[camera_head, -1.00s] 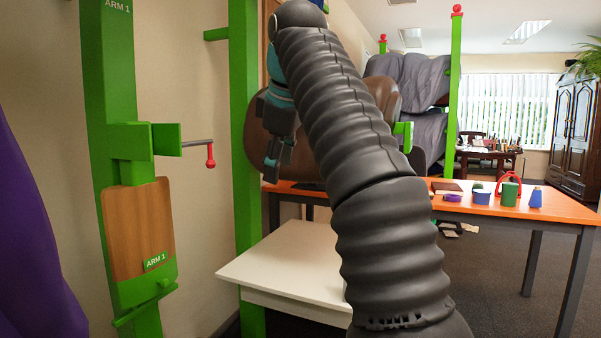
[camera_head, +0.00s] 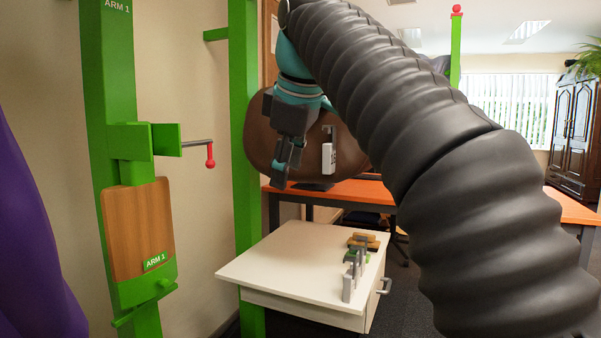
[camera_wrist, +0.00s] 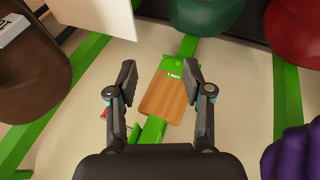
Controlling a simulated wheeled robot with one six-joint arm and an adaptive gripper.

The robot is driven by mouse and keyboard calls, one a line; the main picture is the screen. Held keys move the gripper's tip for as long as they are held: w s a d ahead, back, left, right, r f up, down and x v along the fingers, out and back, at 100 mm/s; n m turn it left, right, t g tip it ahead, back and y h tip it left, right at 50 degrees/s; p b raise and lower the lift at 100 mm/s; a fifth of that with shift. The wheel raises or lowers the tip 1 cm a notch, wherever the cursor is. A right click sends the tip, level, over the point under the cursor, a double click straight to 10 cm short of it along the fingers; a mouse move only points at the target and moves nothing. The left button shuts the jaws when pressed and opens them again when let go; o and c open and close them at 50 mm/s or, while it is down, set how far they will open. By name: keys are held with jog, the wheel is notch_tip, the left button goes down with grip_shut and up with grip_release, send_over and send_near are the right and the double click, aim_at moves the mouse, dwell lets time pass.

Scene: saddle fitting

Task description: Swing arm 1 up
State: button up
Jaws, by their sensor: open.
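Arm 1 (camera_head: 138,230) is a wooden board with a green lower edge and an "ARM 1" label. It hangs flat against a green post (camera_head: 110,90) at the left of the head view. A rod with a red knob (camera_head: 210,155) sticks out from the green bracket (camera_head: 140,139) above it. In the wrist view the board (camera_wrist: 165,97) lies ahead, between and beyond my fingers. My gripper (camera_head: 287,168) is open and empty, to the right of the post and apart from arm 1. Its two spread fingers (camera_wrist: 160,72) show in the wrist view.
A white cabinet (camera_head: 270,265) with small items on its top stands low at centre. A brown saddle (camera_head: 255,125) is behind my gripper, by an orange table (camera_head: 355,190). A purple shape (camera_head: 30,240) fills the left edge. A second green post (camera_head: 243,150) stands nearby.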

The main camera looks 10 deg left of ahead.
jog(key=s+d, duration=0.3)
jog(key=s, duration=0.3)
jog(key=shift+d, duration=0.2)
